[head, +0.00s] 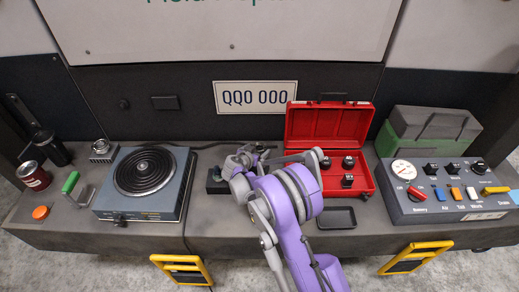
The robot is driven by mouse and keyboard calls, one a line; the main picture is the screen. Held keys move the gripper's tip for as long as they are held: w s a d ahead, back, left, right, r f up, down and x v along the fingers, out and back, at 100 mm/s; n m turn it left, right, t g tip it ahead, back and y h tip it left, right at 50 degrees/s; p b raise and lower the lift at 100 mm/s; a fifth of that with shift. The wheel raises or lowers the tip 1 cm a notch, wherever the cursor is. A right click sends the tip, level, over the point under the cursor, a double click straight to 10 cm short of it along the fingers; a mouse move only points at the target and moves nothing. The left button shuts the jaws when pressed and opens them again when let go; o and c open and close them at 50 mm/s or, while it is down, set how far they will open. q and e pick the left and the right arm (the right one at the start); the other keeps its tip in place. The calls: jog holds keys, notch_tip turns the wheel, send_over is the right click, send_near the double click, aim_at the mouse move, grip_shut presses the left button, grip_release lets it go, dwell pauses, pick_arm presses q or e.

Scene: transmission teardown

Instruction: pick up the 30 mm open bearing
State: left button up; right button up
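I cannot make out the 30 mm open bearing in the head view; it may be hidden behind my arm or too small to tell. My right arm, purple and grey, reaches in from the bottom over the middle of the bench. My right gripper (243,160) is at its far end, left of the red case, and partly hidden by the arm's own links. Whether its fingers are open or shut does not show. A small dark block (217,181) stands on the bench just left of it. My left gripper is not in view.
An open red case (366,148) holds several dark round pieces. A small black tray (336,217) lies in front of it. A hot plate (116,206) stands left, a switch panel (438,211) right. Cans, an orange-topped item and a green-handled tool sit far left.

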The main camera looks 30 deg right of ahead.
jog(key=c, duration=1.3)
jog(key=shift+o, duration=0.2)
jog(key=shift+r, duration=0.1)
